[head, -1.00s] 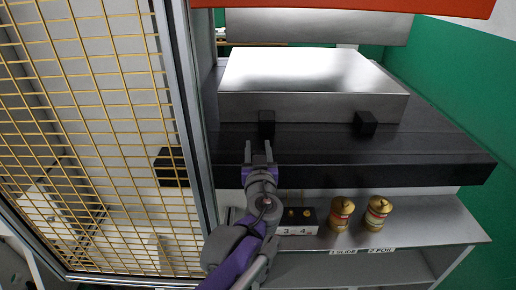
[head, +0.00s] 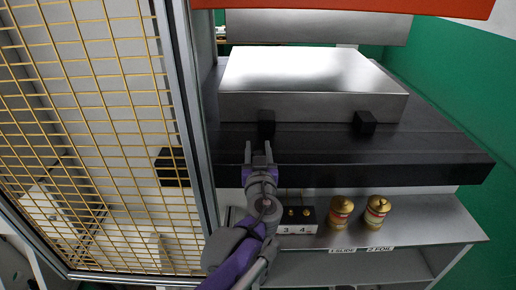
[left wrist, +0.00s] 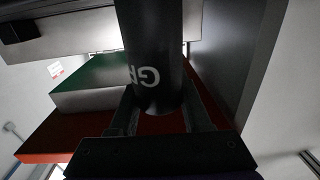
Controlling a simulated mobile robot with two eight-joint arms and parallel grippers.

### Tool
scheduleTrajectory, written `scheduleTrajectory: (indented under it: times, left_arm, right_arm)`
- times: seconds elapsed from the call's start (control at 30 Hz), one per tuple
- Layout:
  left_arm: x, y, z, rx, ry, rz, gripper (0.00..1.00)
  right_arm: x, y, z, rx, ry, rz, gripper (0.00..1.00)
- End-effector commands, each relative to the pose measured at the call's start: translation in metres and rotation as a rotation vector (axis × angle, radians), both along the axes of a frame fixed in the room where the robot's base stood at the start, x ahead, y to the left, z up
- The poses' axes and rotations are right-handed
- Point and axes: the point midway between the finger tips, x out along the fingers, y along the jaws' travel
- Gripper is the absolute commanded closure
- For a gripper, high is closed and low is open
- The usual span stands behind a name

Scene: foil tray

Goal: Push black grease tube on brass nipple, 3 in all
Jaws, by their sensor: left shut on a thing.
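My left gripper (head: 258,152) is up in front of the dark machine bed, its fingers pointing away. In the left wrist view my left gripper (left wrist: 160,118) is shut on a thick black tube (left wrist: 150,50) with white lettering that starts "G". I cannot make out the tube in the head view against the dark bed. Two small brass knobs, a left one (head: 291,211) and a right one (head: 306,212), sit on a dark-topped block marked 3 and 4; I cannot tell whether they are nipples. My right gripper is not in view.
Two brass canisters with red bands, a left one (head: 341,212) and a right one (head: 376,211), stand on the grey shelf (head: 440,215) behind labels "1 SLIDE" and "2 FOIL". A metal box (head: 310,80) lies on the black bed (head: 420,150). A yellow mesh guard (head: 90,120) stands left.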

Motion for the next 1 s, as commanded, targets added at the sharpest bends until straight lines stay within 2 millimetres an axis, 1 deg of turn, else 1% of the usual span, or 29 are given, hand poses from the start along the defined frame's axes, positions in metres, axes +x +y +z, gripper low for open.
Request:
scheduleTrajectory:
  times: [1.0]
  left_arm:
    - [0.000, 0.000, -0.011, 0.000, 0.000, 0.000, 1.00]
  right_arm:
    - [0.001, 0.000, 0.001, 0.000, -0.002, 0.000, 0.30]
